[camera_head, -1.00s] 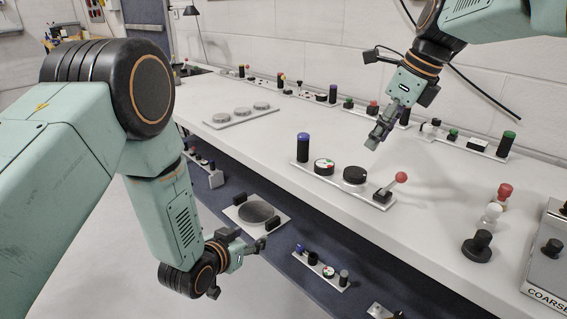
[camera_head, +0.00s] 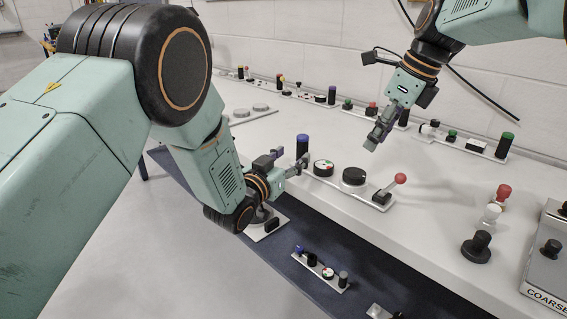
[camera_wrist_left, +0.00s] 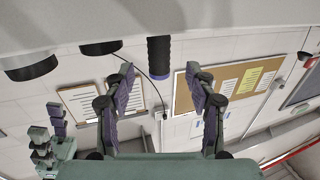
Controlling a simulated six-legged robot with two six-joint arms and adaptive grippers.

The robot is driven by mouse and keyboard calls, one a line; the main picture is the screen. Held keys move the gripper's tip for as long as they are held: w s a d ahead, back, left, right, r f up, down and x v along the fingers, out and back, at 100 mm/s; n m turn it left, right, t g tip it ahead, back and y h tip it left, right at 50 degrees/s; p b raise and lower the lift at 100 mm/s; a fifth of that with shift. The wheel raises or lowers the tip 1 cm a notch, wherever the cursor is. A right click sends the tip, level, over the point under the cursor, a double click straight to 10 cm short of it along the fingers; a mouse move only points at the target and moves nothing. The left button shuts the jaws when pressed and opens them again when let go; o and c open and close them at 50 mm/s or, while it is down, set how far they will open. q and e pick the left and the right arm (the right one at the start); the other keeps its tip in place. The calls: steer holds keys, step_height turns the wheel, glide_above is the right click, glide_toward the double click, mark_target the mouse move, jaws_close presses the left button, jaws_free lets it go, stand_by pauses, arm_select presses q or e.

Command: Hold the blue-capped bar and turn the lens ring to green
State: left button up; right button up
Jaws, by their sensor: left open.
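The blue-capped bar (camera_head: 302,149) stands upright at the left end of a light plate on the bench. My left gripper (camera_head: 290,165) is open, with its fingertips close to the bar. In the left wrist view, which looks upside down, the bar (camera_wrist_left: 159,58) shows between and beyond the spread fingers (camera_wrist_left: 162,95). Right of the bar is a black round dial (camera_head: 323,168) with a red and green face, then a larger black knob (camera_head: 355,178). I cannot tell which is the lens ring. My right gripper (camera_head: 377,137) hangs above and behind the plate, apart from it; its jaw opening is unclear.
A red-ball lever (camera_head: 400,179) stands at the plate's right end. Black, white and red knobs (camera_head: 478,245) and a metal box (camera_head: 547,260) are at the right. Small fixtures line the wall.

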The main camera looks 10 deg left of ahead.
mark_target(300, 150)
arm_select(q)
steer(key=shift+x, duration=2.3)
steer(key=shift+d, duration=0.1)
jaws_close()
